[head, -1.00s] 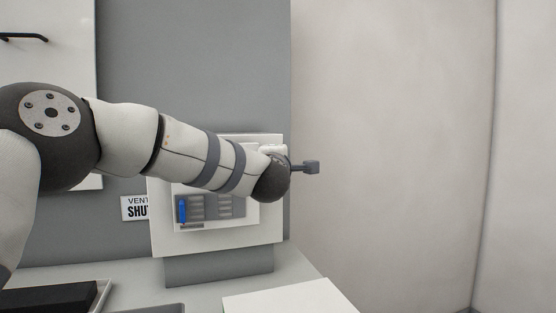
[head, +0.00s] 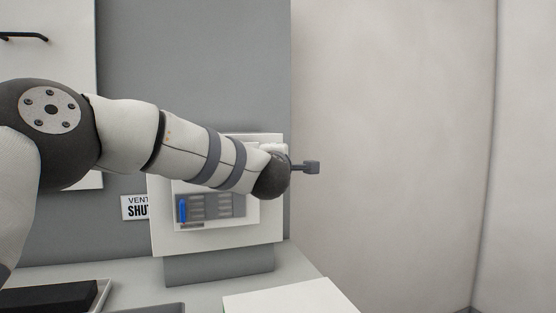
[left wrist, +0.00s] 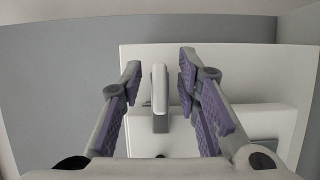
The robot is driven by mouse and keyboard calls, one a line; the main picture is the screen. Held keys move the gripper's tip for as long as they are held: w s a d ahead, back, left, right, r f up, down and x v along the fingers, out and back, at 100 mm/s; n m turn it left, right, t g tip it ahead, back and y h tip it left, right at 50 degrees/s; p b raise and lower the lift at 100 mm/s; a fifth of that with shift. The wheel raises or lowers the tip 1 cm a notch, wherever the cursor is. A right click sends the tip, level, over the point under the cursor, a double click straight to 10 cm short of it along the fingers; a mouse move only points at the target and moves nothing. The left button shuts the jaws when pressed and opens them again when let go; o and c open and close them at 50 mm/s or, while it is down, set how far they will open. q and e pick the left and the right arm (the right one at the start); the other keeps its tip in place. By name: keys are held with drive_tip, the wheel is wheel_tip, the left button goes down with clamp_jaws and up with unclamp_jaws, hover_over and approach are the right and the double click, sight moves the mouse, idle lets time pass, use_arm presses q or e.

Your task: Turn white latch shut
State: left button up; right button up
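The white latch (left wrist: 160,88) is an upright white bar with a grey lower part, in the middle of the left wrist view. My left gripper (left wrist: 160,62) is open, with one purple-padded finger on each side of the latch. In the head view my left arm reaches across the white panel (head: 210,243), and my wrist hides the gripper and most or all of the latch. My right gripper is in neither view.
A grey insert with a blue piece (head: 182,210) sits on the panel's lower part. A sign (head: 135,208) reading "VENT SHU...", partly covered, is left of the panel. A black block (head: 45,298) in a tray and a white board (head: 290,298) lie on the counter (head: 215,290).

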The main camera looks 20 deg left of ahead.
use_arm(q)
drive_tip(key=v, duration=1.2)
